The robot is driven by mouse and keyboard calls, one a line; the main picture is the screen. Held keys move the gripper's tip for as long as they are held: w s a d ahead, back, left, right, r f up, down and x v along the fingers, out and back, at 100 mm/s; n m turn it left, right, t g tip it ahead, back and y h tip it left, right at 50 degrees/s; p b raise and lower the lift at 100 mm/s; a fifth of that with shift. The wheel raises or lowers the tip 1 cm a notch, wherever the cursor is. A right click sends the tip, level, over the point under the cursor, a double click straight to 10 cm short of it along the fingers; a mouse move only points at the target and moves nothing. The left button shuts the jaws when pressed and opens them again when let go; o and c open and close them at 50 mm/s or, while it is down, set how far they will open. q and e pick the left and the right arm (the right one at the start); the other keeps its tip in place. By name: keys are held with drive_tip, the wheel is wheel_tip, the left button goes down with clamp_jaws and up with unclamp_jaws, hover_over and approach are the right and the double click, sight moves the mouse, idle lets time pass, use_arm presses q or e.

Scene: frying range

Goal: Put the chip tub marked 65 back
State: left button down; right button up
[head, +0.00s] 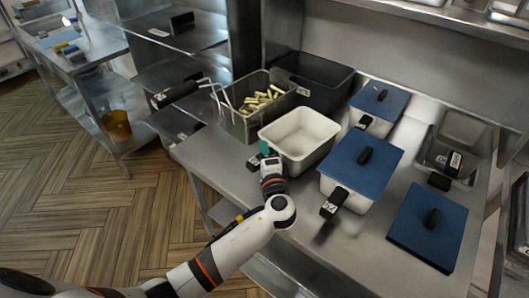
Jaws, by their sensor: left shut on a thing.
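My left gripper (266,154) is shut at the near left edge of an open white tub (301,129), seemingly on its handle, which the gripper hides. The tub looks empty and sits at or just over the steel counter, beside the chip basket; I cannot tell whether it touches the counter. No number 65 can be read on it. Two other white tubs have blue lids: one in the middle (360,161) with a black labelled handle, and one behind it (379,100). Their labels are too small to read. My right gripper is not in view.
A wire basket with chips (246,121) stands left of the white tub, its handle reaching left. A dark bin (322,79) is behind. A loose blue lid (430,226) lies at the right, near a steel pan (437,149). The counter's front part is clear.

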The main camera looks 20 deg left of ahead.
use_arm(q)
drive_tip(key=shift+f, duration=0.15)
drive_tip(key=c, duration=1.2)
unclamp_jaws()
drive_tip(key=shift+o, duration=0.2)
drive_tip(key=b+v, duration=0.3)
drive_tip(key=v, duration=0.7)
drive_tip(key=shift+s+d+f, duration=0.1)
drive_tip(key=shift+s+d, duration=0.1)
drive_tip(key=shift+s, duration=0.1)
drive_tip(key=shift+s+d, duration=0.3)
drive_tip(key=shift+s, duration=0.25)
